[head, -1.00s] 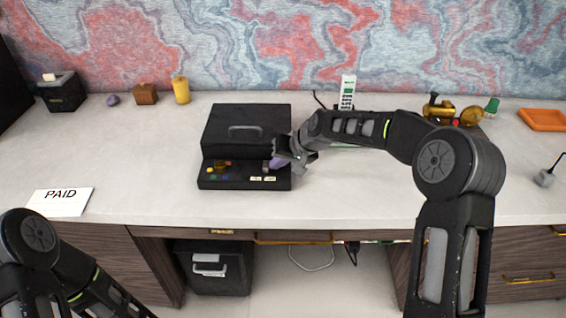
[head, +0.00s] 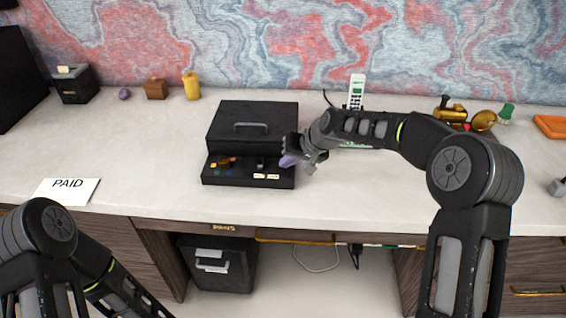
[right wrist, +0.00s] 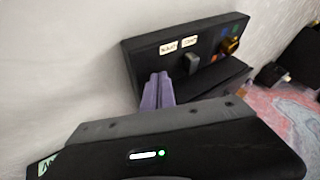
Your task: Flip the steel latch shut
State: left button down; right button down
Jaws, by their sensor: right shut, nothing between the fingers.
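The black box (head: 228,127) stands on the desk, with a low sloped panel at its front. A small grey metal lever, which looks like the steel latch (head: 261,163), stands up from the panel above two pale labels. It also shows in the right wrist view (right wrist: 192,63); whether it is flipped over fully I cannot tell. My right gripper (head: 287,160) is shut and empty, its purple fingertips at the panel's right end, right of the latch. In the right wrist view the fingertips (right wrist: 157,92) look close beside the latch; contact is unclear. My left gripper is out of view.
A gold knob (right wrist: 229,46) and coloured buttons sit further along the panel. A white phone (head: 356,91) stands behind my right arm. A PAID card (head: 67,190) lies at the left. The desk in front of the box is clear.

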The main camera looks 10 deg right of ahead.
jog(key=v, duration=0.9)
jog(key=shift+a+r+b, duration=0.2)
jog(key=shift+r+b, duration=0.05)
jog(key=shift+b, duration=0.15)
jog(key=shift+s, duration=0.1)
